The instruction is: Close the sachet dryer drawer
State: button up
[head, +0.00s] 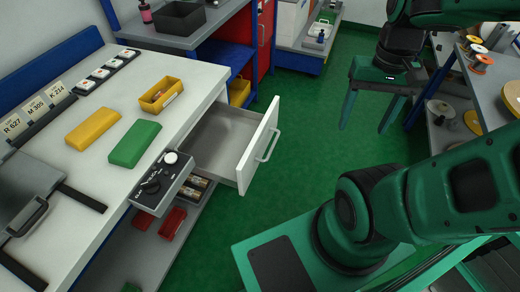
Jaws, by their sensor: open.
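The drawer (262,147) is pulled out to the right from the white workbench (196,78). It has a white front panel with a pale bar handle (268,146) on its outer face. Its grey inside looks empty. I see no label that names it as the sachet dryer drawer. My gripper (363,130) is at the upper right, its two green fingers pointing down and spread apart. It is open and empty, well to the right of the drawer front and not touching it.
A control box (163,183) with a pale knob sits at the bench edge beside the drawer. Yellow (93,126) and green (135,143) blocks and a yellow bin (161,95) lie on the bench. Green floor (318,130) is clear right of the drawer. Shelves with spools (483,60) stand at far right.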

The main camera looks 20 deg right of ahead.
jog(key=shift+s+r, duration=0.25)
jog(key=shift+s, duration=0.2)
jog(key=c, duration=1)
jog(key=w+m, duration=0.2)
jog(key=w, duration=0.1)
jog(key=shift+w+d+f+m, duration=0.15)
jog(key=shift+d+f+m, duration=0.15)
jog(key=shift+f+m, duration=0.1)
grip_shut()
jog(key=w+a+f+m+t+y, duration=0.1)
jog(key=w+f+m, duration=0.5)
jog(key=w+m, duration=0.4)
jog(key=w+a+f+m+t+y, duration=0.1)
jog(key=w+f+m, duration=0.6)
jog(key=w, duration=0.4)
jog(key=w+a+f, duration=0.4)
jog(key=f, duration=0.4)
jog(key=shift+w+a+m, duration=0.2)
jog(key=shift+w+m, duration=0.05)
jog(key=shift+m, duration=0.15)
